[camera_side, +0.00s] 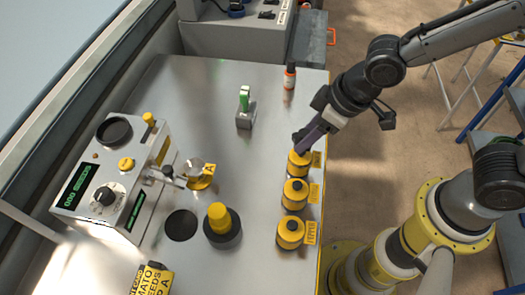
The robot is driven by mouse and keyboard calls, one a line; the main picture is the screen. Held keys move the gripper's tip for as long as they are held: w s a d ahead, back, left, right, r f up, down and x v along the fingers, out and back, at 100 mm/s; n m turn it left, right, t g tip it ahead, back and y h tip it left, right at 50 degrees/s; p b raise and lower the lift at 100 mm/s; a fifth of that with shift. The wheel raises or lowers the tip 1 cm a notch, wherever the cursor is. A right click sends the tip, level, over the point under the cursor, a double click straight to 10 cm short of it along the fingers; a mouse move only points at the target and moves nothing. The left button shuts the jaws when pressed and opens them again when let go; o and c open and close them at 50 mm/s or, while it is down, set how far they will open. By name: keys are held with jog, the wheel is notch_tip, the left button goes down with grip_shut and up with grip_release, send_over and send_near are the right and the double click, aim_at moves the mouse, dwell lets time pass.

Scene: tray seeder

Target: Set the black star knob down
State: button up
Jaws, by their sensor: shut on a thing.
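My gripper (301,146) comes in from the upper right and points down at the farthest of three yellow canisters (300,165) on the right side of the steel bench. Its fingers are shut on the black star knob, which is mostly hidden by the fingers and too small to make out. I cannot tell whether the knob touches the canister top or is just above it. Yellow labels stand beside the canisters.
A seed counter (120,170) with a green display stands at the left. A yellow-topped dark canister (220,222) stands near a black disc (180,225).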

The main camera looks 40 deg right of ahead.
jog(key=w+a+f, duration=0.2)
jog(key=w, duration=0.1)
send_over(258, 158)
jog(key=s+d, duration=0.1)
jog(key=s, duration=0.1)
jog(key=f, duration=0.5)
jog(key=shift+w+f, duration=0.2)
jog(key=shift+f, duration=0.1)
jog(key=shift+w+a+f, duration=0.1)
jog(key=shift+w+f, duration=0.05)
jog(key=shift+f, duration=1.6)
jog(key=shift+f, duration=0.15)
jog(key=o, duration=1.4)
jog(key=shift+c, duration=0.2)
jog(key=v, duration=1.2)
